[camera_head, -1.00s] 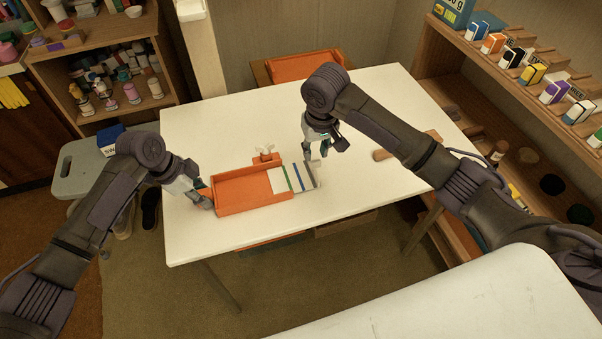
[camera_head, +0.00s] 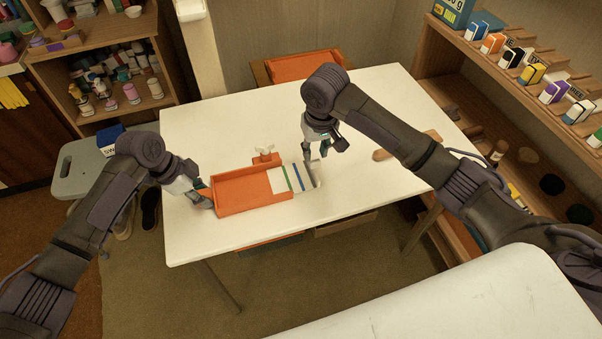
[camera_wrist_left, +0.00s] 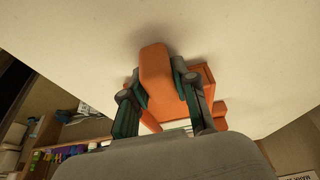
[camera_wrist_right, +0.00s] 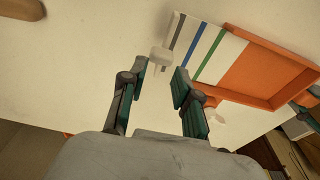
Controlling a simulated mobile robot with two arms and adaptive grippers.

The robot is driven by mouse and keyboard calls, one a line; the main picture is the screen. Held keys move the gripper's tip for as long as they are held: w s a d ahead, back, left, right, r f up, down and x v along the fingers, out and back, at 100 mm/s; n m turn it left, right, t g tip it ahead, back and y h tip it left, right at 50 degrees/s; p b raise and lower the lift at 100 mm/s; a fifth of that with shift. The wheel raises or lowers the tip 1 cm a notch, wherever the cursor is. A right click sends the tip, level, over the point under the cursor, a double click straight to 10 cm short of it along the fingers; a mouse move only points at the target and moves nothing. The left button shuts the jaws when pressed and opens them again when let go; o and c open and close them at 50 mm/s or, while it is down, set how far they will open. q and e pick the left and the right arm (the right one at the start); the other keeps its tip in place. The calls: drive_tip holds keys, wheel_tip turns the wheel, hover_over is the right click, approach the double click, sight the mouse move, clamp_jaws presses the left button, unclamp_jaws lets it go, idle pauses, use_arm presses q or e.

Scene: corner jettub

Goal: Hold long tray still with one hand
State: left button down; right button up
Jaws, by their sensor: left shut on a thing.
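The long orange tray (camera_head: 240,192) lies on the white table, its open box part to the left. A white panel (camera_head: 279,182) with green, blue and grey stripes covers its right part. My left gripper (camera_head: 208,197) is shut on the orange handle (camera_wrist_left: 155,82) at the tray's left end. My right gripper (camera_head: 324,153) is open above the striped end. In the right wrist view, a small pale knob-like piece (camera_wrist_right: 160,58) shows beyond its parted fingers; I cannot tell whether they touch it.
An orange clamp with a white wing nut (camera_head: 265,157) sits at the tray's far side. A wooden cylinder (camera_head: 405,147) lies to the right on the white table (camera_head: 215,125). Another orange tray (camera_head: 304,66) stands behind the table. A shelf of boxes (camera_head: 500,75) borders the right.

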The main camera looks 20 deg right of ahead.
use_arm(q)
drive_tip(key=c, duration=1.2)
unclamp_jaws()
drive_tip(key=shift+s+a+f, duration=0.1)
drive_tip(key=shift+s+f, duration=0.05)
drive_tip(key=shift+f, duration=0.1)
drive_tip(key=o, duration=0.4)
use_arm(e)
drive_tip(key=shift+w+f, duration=0.1)
drive_tip(key=shift+w, duration=0.05)
use_arm(q)
drive_tip(key=shift+r, duration=0.1)
drive_tip(key=shift+r, duration=0.1)
drive_tip(key=shift+w+r, duration=0.15)
drive_tip(key=shift+w, duration=0.05)
drive_tip(key=v, duration=1.1)
drive_tip(key=shift+r, duration=0.25)
drive_tip(key=shift+a, duration=0.1)
